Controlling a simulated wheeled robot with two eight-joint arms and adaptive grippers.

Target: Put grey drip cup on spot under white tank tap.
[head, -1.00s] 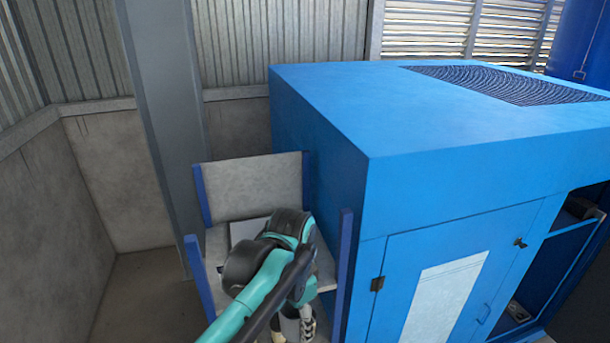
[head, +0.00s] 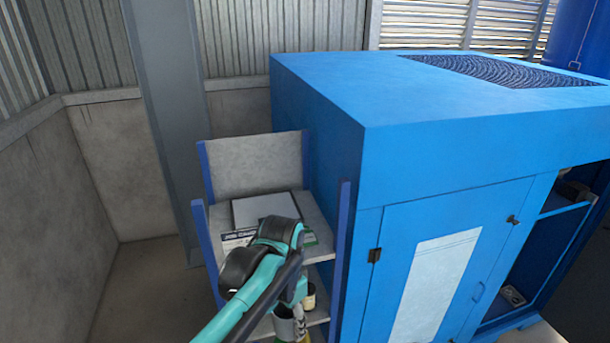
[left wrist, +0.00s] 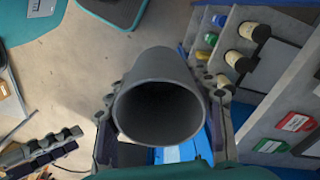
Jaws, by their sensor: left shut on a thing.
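The grey drip cup (left wrist: 160,105) is a plain dark-grey cylinder; its open, empty-looking mouth faces the left wrist camera. My left gripper (left wrist: 163,112) is shut on it, with a finger on each side. In the head view a piece of the grey cup (head: 284,324) shows below my wrist, in front of the shelf rack; my arm hides most of the gripper. The cup is held in the air, clear of the shelves. The tank tap and the spot under it are not in view.
A shelf rack (head: 342,245) with blue posts holds a pale flat box (head: 265,208), a cream-topped container (head: 309,298) and bottles. A large blue cabinet (head: 440,160) stands close on its right. A blue tank (head: 582,40) stands at the back right. Bare floor (head: 150,275) lies left.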

